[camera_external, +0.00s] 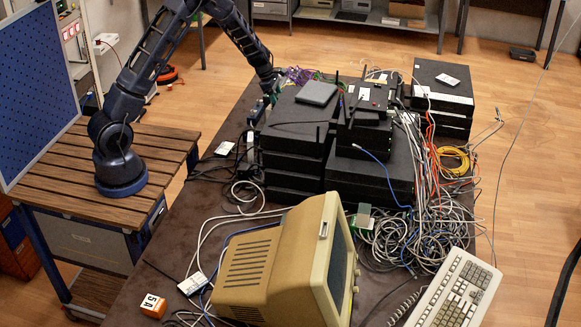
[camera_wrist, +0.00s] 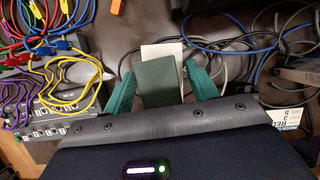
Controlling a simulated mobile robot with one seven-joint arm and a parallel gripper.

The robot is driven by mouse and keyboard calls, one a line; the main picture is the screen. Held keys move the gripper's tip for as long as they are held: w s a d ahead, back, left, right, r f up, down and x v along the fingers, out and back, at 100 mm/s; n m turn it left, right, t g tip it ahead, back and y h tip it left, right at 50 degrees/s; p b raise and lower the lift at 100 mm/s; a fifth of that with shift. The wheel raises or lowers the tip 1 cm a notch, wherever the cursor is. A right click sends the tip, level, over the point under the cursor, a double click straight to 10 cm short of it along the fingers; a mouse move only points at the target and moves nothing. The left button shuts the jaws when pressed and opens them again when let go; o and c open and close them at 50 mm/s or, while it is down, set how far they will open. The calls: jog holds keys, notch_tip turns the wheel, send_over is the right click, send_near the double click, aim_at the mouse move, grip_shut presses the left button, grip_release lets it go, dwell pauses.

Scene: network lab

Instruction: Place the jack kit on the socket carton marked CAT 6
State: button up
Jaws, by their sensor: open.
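My gripper (camera_wrist: 160,70) has green fingers, which stand apart on either side of a dark green block (camera_wrist: 163,84) in the wrist view. The block may be the jack kit; no label on it can be read. A cream flat piece (camera_wrist: 164,52) shows just beyond the block; whether they touch I cannot tell. In the external view my gripper (camera_external: 268,92) is low at the far left of the black equipment stack, its fingers mostly hidden. I can read no CAT 6 marking in either view, so I cannot pick out the socket carton.
Stacked black boxes (camera_external: 292,150) stand close to my gripper, with tangled cables (camera_external: 405,235) to their right. A beige monitor (camera_external: 270,270), a keyboard (camera_external: 458,290) and an orange block marked 5 A (camera_external: 153,306) are nearer the camera. A patch-marked box (camera_wrist: 288,118) is at right.

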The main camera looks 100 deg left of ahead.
jog(key=v, duration=1.2)
jog(key=w+d+r+m, duration=0.2)
jog(key=d+r+m, duration=0.35)
jog(key=d, duration=0.55)
jog(key=w+d+r+m+h, duration=0.1)
jog(key=w+d+r+m, duration=0.35)
jog(key=d, duration=0.75)
jog(key=d+r+m, duration=0.6)
jog(key=d+r, duration=0.3)
jog(key=d, duration=0.2)
jog(key=s+d+r+m, duration=0.2)
jog(key=s+d+m, duration=0.8)
jog(key=d, duration=0.3)
jog(key=s+d+r+m+y, duration=0.1)
jog(key=s+d+r+m, duration=0.1)
jog(key=s+d+m, duration=0.8)
jog(key=d, duration=0.4)
dwell(0.7)
